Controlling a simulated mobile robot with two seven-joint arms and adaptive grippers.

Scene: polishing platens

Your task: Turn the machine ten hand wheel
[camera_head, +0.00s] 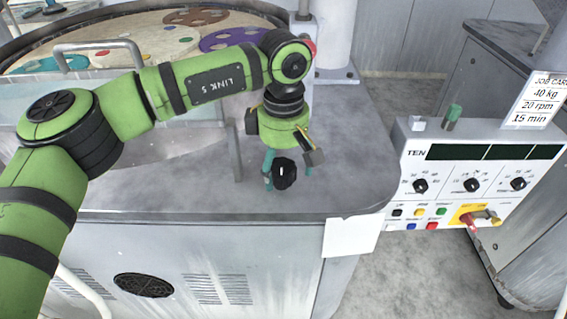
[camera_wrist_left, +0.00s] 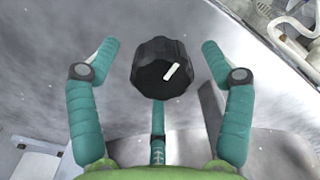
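A black faceted hand wheel (camera_head: 285,174) with a white mark stands on the grey machine top near its front edge. In the left wrist view the wheel (camera_wrist_left: 155,72) sits centred between my fingers, its white mark slanting. My left gripper (camera_head: 287,178) is over the wheel from above, with one teal finger on either side. The fingers (camera_wrist_left: 160,52) are open, with a visible gap to the wheel on both sides. The control panel marked TEN (camera_head: 413,153) is to the right. My right gripper is not in view.
A job card (camera_head: 533,100) reads 40 kg, 20 rpm, 15 min. A basin with coloured discs (camera_head: 130,45) is at the back left, with a bent metal rail (camera_head: 97,45). A column (camera_head: 333,35) rises behind the wheel.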

